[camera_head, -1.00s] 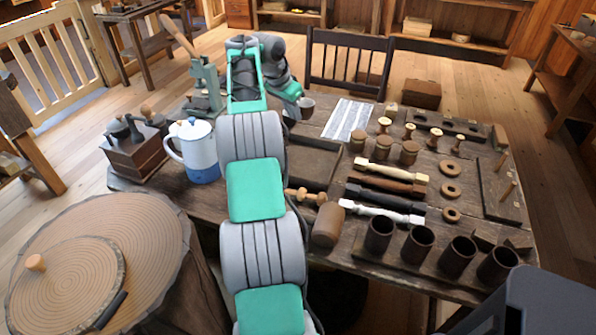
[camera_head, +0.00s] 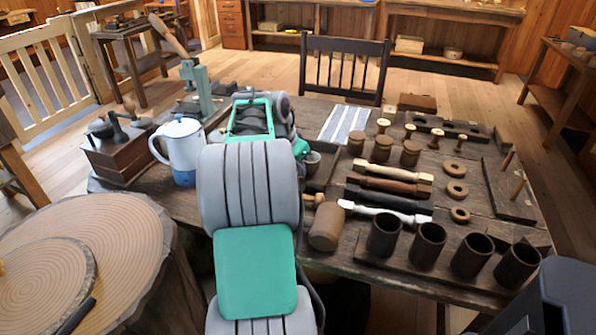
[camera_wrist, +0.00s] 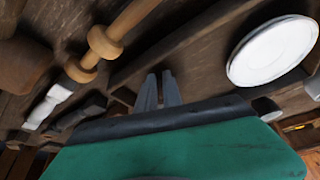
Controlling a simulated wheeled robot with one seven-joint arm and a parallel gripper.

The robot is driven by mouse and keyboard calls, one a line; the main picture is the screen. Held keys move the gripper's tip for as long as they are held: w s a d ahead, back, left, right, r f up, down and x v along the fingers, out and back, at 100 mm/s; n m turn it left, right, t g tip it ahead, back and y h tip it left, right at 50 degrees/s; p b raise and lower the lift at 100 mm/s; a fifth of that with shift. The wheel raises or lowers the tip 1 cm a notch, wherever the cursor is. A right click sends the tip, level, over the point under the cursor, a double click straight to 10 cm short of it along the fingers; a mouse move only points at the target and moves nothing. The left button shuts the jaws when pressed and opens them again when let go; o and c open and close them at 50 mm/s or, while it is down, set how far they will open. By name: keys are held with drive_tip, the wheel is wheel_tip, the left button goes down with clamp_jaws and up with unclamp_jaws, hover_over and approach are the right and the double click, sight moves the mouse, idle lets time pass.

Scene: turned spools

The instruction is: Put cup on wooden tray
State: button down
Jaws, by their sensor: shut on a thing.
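The small grey cup (camera_head: 312,162) shows just right of my arm's end, over the dark wooden tray (camera_head: 333,172). My gripper (camera_wrist: 161,90) is shut on the cup; in the head view its fingers are mostly hidden behind my arm. In the wrist view the two fingers are close together, and the cup cannot be made out clearly. The tray is largely covered by my arm in the head view. I cannot tell whether the cup touches the tray.
A white and blue jug (camera_head: 184,150) stands left of my arm. A wooden mallet (camera_head: 326,226) and a turned spindle (camera_head: 314,199) lie to the right, near several coloured spindles. Several dark brown cups (camera_head: 428,244) stand at the front right.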

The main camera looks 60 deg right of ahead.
drive_tip(key=shift+r, duration=0.15)
drive_tip(key=shift+f, duration=0.2)
drive_tip(key=c, duration=1.5)
unclamp_jaws()
drive_tip(key=shift+r, duration=0.6)
drive_tip(key=p+v, duration=0.2)
drive_tip(key=v, duration=0.9)
drive_tip(key=shift+a+p, duration=0.3)
drive_tip(key=shift+p, duration=0.1)
drive_tip(key=shift+w+r, duration=0.1)
